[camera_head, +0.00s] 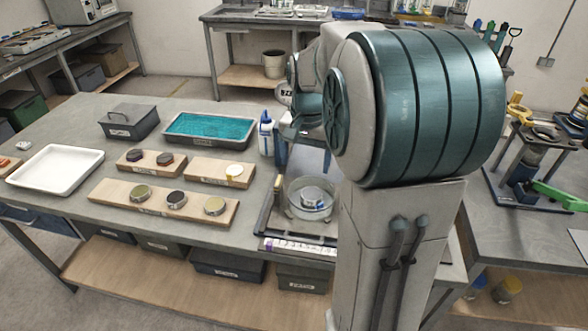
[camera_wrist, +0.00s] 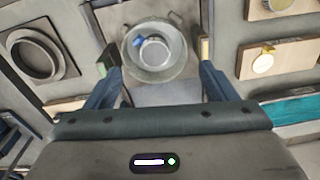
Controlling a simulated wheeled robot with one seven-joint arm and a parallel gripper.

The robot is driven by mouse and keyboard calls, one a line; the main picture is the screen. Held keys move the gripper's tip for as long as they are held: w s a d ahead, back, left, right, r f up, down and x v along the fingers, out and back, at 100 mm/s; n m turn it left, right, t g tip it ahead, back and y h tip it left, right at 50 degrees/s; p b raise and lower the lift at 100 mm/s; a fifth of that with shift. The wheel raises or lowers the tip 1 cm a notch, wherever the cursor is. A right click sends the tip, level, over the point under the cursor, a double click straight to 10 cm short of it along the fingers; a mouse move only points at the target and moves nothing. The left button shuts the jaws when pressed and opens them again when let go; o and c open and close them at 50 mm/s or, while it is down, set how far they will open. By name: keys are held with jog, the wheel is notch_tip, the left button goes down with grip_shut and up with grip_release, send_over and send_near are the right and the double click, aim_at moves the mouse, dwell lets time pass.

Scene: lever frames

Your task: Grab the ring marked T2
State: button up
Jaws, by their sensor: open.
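No T2 mark is readable in either view. A dark grey ring-shaped piece (camera_wrist: 35,55) lies at the upper left of the wrist view. A clear round bowl (camera_wrist: 155,70) holds a metal ring or cup-like piece (camera_wrist: 154,50) with a blue spot at its edge. The bowl also shows in the head view (camera_head: 292,207), with the pale round piece (camera_head: 312,195) inside. My gripper (camera_wrist: 156,55) is open and empty, its fingers spread on either side of the bowl in the picture. Its height above the bowl is unclear. In the head view my arm hides much of it.
Wooden boards with several round discs (camera_head: 140,197) lie left of the bowl. A white tray (camera_head: 75,151), a teal-filled tray (camera_head: 168,134), a grey box (camera_head: 120,120) and a white-blue bottle (camera_head: 265,133) stand on the bench. A second bench with fixtures (camera_head: 531,150) is at right.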

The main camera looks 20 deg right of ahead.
jog(key=w+d+m, duration=0.1)
jog(key=w+d, duration=0.1)
jog(key=d, duration=0.1)
jog(key=p, duration=0.1)
send_over(312, 193)
jog(key=shift+m, duration=0.4)
jog(key=f, duration=0.8)
jog(key=shift+w+f, duration=0.2)
jog(key=shift+s+f+p, duration=0.2)
jog(key=shift+f+p, duration=0.5)
jog(key=shift+f, duration=2)
jog(key=c, duration=1.2)
